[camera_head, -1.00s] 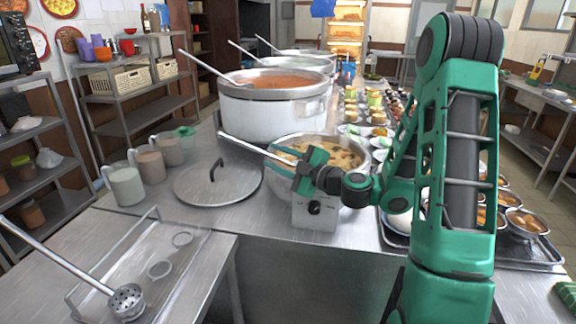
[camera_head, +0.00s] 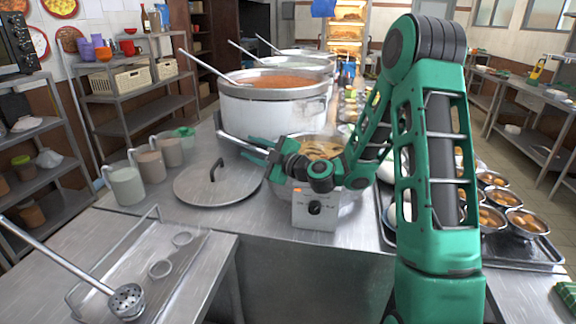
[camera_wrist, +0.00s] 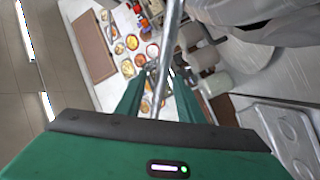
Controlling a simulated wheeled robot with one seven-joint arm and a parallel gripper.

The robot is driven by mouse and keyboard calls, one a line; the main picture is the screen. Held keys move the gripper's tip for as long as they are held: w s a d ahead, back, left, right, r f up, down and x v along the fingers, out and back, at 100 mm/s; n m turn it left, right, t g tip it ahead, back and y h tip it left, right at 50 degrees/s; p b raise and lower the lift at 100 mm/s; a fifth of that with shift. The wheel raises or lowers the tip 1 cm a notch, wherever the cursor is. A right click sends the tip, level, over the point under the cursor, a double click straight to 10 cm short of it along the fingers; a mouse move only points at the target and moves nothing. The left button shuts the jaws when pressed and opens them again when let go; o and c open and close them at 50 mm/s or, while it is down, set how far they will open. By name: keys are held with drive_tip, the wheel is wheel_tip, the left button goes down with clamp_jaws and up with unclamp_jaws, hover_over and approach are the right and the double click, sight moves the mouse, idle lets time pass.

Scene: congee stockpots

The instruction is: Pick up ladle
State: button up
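A metal ladle stands in a steel pot of congee (camera_head: 322,150) at the middle of the counter. Its long straight handle (camera_head: 232,141) slants up and left over the rim, and its bowl is hidden. My gripper (camera_head: 258,152) is at this handle, above the pot's left rim. In the wrist view the handle (camera_wrist: 170,30) runs down between my two green fingers (camera_wrist: 160,75). The fingers look apart, one on each side of the handle. I see no clear contact.
A large pot of red soup (camera_head: 272,105) with its own ladle stands behind. A lid (camera_head: 217,186) lies at left by several cups (camera_head: 126,184). A perforated ladle (camera_head: 126,300) rests on the front-left table. Several filled bowls (camera_head: 527,222) stand at right.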

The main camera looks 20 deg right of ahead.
clamp_jaws()
idle(1.4)
